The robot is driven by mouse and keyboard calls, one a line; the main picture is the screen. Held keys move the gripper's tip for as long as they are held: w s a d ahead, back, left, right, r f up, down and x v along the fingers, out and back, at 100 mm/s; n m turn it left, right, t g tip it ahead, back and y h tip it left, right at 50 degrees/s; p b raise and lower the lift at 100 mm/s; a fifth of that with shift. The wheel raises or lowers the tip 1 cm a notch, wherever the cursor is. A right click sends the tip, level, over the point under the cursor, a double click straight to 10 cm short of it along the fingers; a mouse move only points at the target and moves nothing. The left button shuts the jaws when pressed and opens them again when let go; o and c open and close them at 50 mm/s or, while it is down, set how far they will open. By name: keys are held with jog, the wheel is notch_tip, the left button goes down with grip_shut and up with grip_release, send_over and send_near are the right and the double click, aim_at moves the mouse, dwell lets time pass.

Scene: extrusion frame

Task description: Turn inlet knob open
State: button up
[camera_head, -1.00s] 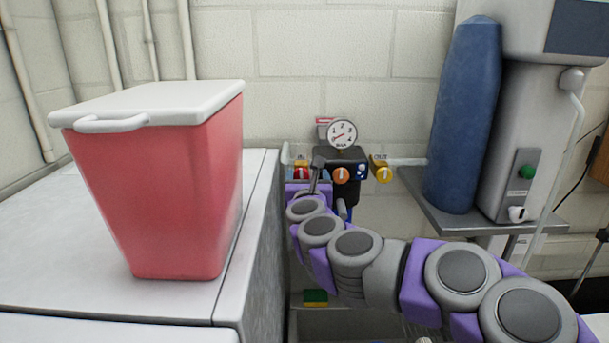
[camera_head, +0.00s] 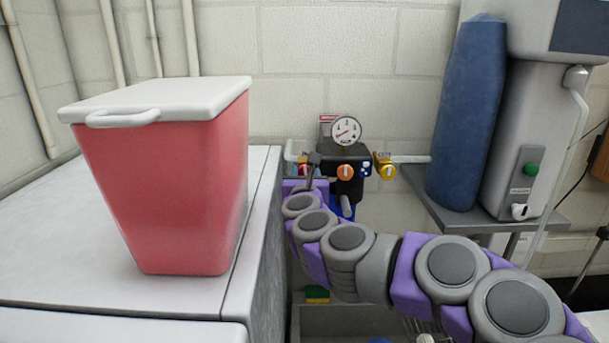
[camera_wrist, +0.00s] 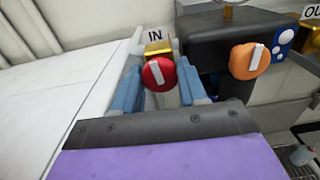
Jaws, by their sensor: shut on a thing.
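The inlet knob (camera_wrist: 158,74) is round and red with a white bar mark, under a brass fitting (camera_wrist: 158,48) and an "IN" label, left of the dark regulator block. In the wrist view its bar stands nearly upright, slightly tilted. My gripper (camera_wrist: 160,82) has its blue fingers on the left and right sides of the knob and is shut on it. In the head view my gripper (camera_head: 313,172) is at the left side of the dark block (camera_head: 347,161); the knob is mostly hidden there by my gripper.
A pressure gauge (camera_head: 346,130) stands on top. A red bin with a white lid (camera_head: 165,180) is on the white counter at left. A blue cylinder (camera_head: 467,115) stands on a shelf at right.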

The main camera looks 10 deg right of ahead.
jog(key=shift+n, duration=0.3)
jog(key=n+b, duration=0.1)
jog(key=n, duration=0.2)
jog(key=shift+n, duration=0.3)
jog(key=n, duration=0.5)
jog(key=shift+r+n, duration=0.1)
jog(key=shift+n, duration=0.2)
jog(key=n+p, duration=0.1)
jog(key=n, duration=0.4)
jog(key=shift+a+n, duration=0.1)
jog(key=shift+n, duration=0.3)
jog(key=shift+a+f+n+p, duration=0.15)
jog(key=shift+n+p, duration=0.1)
jog(key=shift+n, duration=0.35)
jog(key=shift+d+f+n+p, duration=0.1)
jog(key=shift+n+p, duration=0.1)
jog(key=shift+n, duration=0.4)
jog(key=shift+f, duration=0.1)
jog(key=o, duration=1)
jog(key=shift+w+a, duration=0.1)
